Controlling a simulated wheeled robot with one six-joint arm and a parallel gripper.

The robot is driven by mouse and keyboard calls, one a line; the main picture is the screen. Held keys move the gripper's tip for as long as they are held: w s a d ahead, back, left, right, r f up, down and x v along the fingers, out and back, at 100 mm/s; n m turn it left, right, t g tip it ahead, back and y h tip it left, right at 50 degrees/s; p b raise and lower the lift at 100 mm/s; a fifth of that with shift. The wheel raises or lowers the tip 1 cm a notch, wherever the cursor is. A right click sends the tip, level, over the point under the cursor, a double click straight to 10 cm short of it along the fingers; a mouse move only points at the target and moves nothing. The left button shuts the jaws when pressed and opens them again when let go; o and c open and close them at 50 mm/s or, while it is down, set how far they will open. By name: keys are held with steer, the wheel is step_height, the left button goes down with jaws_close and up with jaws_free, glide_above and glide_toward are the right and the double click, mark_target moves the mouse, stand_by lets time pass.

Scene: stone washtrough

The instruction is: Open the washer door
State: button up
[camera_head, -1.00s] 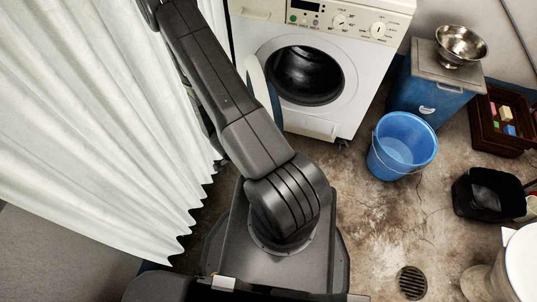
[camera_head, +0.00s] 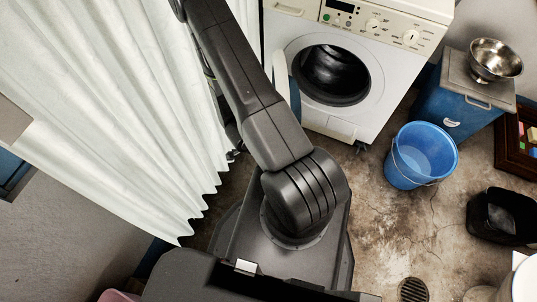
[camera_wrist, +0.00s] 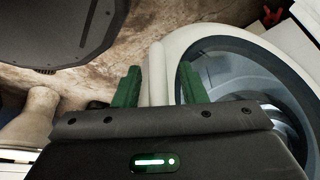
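The white washer (camera_head: 352,65) stands at the top middle of the head view, with its dark round drum opening (camera_head: 332,75) uncovered. Its round door (camera_head: 281,76) stands swung out at the left of the opening, seen nearly edge-on and partly hidden behind my arm. In the wrist view the door (camera_wrist: 205,36) fills the right side, with a white rim and bluish glass. My gripper (camera_wrist: 160,80) has two green fingers spread apart. A pale upright strip shows between them, and the right finger overlaps the door's rim and glass. I cannot tell whether either finger touches it. The head view hides the gripper.
A white curtain (camera_head: 110,90) hangs close along the left of my arm. A blue bucket (camera_head: 422,155) stands on the floor right of the washer, near a blue cabinet (camera_head: 455,105) with a metal bowl (camera_head: 494,60). A black bin (camera_head: 502,216) stands at right. Floor (camera_head: 375,205) between is clear.

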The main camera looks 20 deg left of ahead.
steer(key=p+v, duration=0.6)
steer(key=v, duration=0.8)
steer(key=shift+d, duration=0.1)
